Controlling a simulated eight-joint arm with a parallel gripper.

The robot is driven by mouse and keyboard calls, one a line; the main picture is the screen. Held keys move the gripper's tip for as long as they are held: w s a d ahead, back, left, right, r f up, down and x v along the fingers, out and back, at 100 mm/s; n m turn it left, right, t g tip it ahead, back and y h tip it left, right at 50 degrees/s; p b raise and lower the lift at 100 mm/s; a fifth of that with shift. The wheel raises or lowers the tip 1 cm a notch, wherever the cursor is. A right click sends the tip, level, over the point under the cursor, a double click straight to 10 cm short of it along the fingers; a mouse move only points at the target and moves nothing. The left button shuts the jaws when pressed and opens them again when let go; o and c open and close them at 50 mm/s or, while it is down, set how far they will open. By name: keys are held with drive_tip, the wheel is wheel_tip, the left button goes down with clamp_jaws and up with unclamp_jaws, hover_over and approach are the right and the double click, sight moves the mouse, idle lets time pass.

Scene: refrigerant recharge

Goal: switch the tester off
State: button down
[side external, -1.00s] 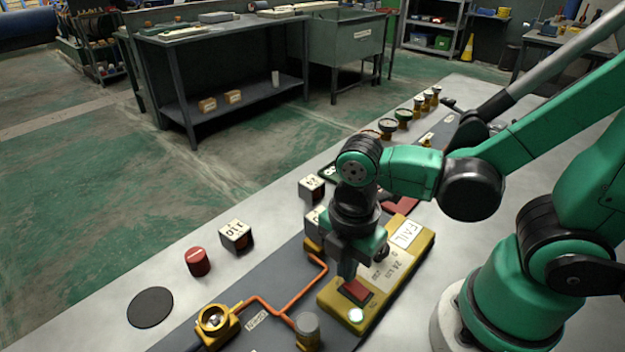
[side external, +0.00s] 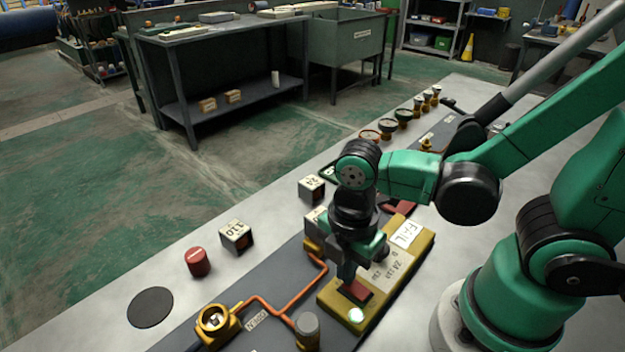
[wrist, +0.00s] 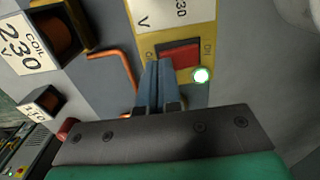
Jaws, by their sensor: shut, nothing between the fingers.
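The yellow tester (side external: 388,268) lies on the grey strip of the bench, with a FAIL label and voltage marks on its top.
Orange pipe (side external: 292,300) runs just left of the tester to a yellow fitting (side external: 215,321) and a grey-capped fitting (side external: 307,330). Cube coils (side external: 236,235), a red cylinder (side external: 198,262) and a black disc (side external: 150,307) stand left. Several gauges line the far edge.

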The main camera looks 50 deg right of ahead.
drive_tip(key=shift+f, duration=0.2)
drive_tip(key=shift+r, duration=3)
